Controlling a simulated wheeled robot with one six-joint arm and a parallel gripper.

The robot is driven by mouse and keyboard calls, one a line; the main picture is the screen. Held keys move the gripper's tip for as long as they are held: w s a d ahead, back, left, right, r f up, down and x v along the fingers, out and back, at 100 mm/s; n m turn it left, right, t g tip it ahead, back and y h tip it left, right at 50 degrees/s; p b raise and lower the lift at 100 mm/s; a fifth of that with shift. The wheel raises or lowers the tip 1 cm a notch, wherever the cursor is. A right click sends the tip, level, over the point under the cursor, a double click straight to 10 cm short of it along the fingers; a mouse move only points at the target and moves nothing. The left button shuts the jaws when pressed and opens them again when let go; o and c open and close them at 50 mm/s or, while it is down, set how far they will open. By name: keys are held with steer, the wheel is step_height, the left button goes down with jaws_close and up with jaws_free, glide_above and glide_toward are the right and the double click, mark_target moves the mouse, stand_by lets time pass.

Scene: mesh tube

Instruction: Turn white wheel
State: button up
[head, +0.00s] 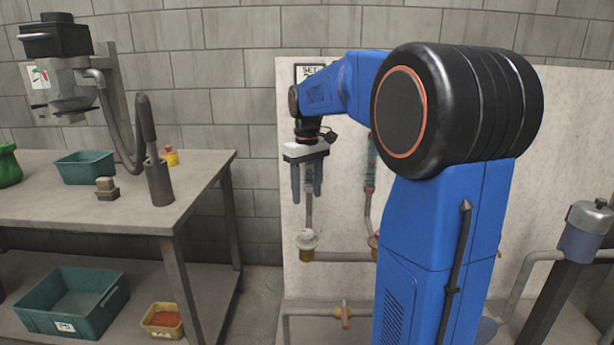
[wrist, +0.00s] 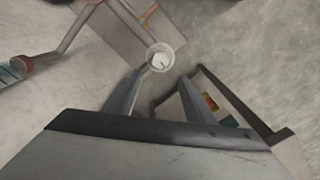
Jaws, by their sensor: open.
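The white wheel (head: 307,239) sits on a brass-coloured valve at the pipe in front of the pale panel. In the wrist view the wheel (wrist: 160,56) shows as a small round white disc just beyond the fingertips. My gripper (head: 307,195) points down with its two fingers apart, above the wheel in the head view, with a gap between them. In the wrist view my gripper (wrist: 161,80) is open and nothing is between its fingers. My arm hides part of the panel.
A pipe (head: 340,257) runs from the valve past another valve (head: 374,241) to the right. A lower pipe carries an orange-brown handle (head: 345,314). A workbench (head: 205,180) with a teal bin (head: 85,167) stands at the left. Floor between bench and panel is clear.

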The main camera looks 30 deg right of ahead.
step_height(320, 180, up, 5)
steer(key=shift+f, duration=0.1)
stand_by(0.7)
steer(key=s+a+f+t, duration=0.1)
steer(key=s+a+f, duration=0.1)
steer(key=s+a, duration=0.4)
steer(key=s+a+f+t, duration=0.1)
steer(key=s+a+f, duration=0.15)
steer(key=s, duration=0.55)
steer(key=s+a+f+t, duration=0.1)
steer(key=s+a+f, duration=0.2)
steer(key=s+f, duration=0.2)
steer(key=s+a+f+m+t, duration=0.1)
steer(key=s+a+f, duration=0.2)
steer(key=s, duration=0.6)
steer(key=shift+s+f+t, duration=0.35)
steer(key=shift+f+t, duration=0.05)
steer(key=shift+f, duration=0.75)
stand_by(1.5)
